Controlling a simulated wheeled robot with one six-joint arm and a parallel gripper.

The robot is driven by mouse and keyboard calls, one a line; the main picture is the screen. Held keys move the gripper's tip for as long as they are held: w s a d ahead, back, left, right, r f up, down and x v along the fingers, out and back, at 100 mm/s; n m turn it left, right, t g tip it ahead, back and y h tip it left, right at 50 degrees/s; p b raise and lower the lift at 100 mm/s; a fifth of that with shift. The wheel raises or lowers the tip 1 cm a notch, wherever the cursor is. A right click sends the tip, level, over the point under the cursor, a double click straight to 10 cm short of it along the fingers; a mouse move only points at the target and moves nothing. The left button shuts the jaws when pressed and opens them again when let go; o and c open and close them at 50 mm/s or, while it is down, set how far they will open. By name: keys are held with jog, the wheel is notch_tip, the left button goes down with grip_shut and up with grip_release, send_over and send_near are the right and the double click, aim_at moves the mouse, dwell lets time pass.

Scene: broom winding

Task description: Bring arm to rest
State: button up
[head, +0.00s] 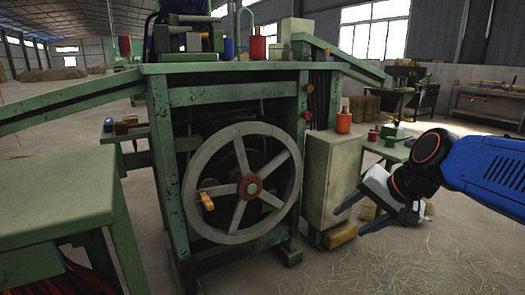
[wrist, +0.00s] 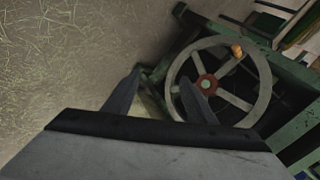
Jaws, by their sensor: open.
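My gripper (head: 352,215) is at the right in the head view, at the end of my blue arm. Its two fingers are spread apart with nothing between them. The gripper is in front of and to the right of the beige box on the machine's right side. In the wrist view the two fingertips (wrist: 160,84) point toward the machine. The grey spoked handwheel (head: 243,184) with a red hub and an orange handle (head: 207,201) is on the front of the green machine; it also shows in the wrist view (wrist: 240,103). The gripper appears apart from the wheel.
The green machine frame (head: 233,95) fills the middle. A green table (head: 60,190) stands at the left front. The beige box (head: 330,180) with an orange container (head: 343,123) on top stands left of my gripper. The straw-strewn floor (head: 430,255) at the right front is clear.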

jog(key=s+d+f+n+h, duration=0.2)
jog(key=s+d+f+n, duration=0.1)
jog(key=s+f, duration=0.2)
jog(key=s+d+f+n+g+h, duration=0.1)
jog(key=s+d+f+n+h, duration=0.1)
jog(key=s+f, duration=0.4)
jog(key=s+d+n, duration=0.1)
jog(key=s, duration=0.3)
jog(key=shift+s+d, duration=0.15)
jog(key=shift+d, duration=0.25)
